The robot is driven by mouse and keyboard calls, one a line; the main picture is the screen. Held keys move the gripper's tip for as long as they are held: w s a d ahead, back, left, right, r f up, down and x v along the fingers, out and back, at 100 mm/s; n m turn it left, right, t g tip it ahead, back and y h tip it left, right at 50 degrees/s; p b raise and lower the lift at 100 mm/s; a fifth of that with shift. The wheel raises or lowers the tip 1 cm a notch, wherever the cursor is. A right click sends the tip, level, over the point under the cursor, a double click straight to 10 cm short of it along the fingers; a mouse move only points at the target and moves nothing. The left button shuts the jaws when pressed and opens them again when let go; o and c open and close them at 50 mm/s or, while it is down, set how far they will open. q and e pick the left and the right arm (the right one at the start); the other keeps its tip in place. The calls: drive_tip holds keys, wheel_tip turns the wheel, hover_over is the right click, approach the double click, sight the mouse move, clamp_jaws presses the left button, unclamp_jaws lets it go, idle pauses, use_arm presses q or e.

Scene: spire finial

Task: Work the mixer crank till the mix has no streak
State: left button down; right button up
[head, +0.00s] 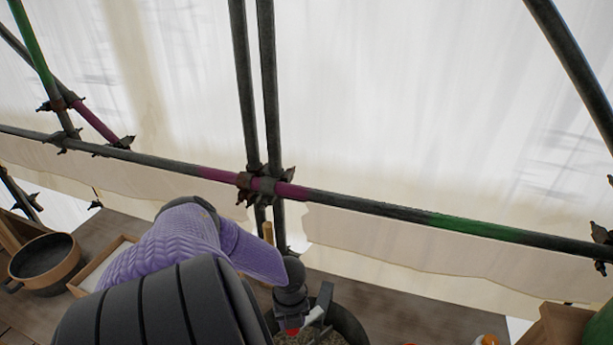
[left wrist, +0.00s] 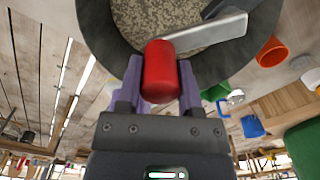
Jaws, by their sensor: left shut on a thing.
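The mixer's dark round tub (head: 350,325) stands at the bottom middle of the head view, partly hidden by my left arm. In the left wrist view the tub (left wrist: 90,25) fills the top and holds a speckled pale and brown mix (left wrist: 165,20). A flat grey metal bar (left wrist: 210,33) crosses the tub. The crank's red grip (left wrist: 160,70) stands between the purple fingers of my left gripper (left wrist: 160,92), which is shut on it. A bit of the red grip also shows in the head view (head: 293,332). My right gripper is in neither view.
Scaffold poles (head: 400,212) cross in front of pale sheeting. A dark wood-rimmed pan (head: 45,258) and a shallow tray (head: 103,262) stand at left. A wooden box (head: 563,326) is at bottom right. An orange cup (left wrist: 271,51) and a blue container (left wrist: 252,126) show beside the tub.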

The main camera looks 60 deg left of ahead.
use_arm(q)
drive_tip(key=shift+a, duration=0.15)
idle(0.4)
drive_tip(key=shift+c, duration=1.2)
unclamp_jaws()
wheel_tip(320, 180, up, 9)
drive_tip(key=shift+f+p, duration=0.1)
drive_tip(key=shift+p, duration=1.1)
drive_tip(key=shift+r, duration=0.5)
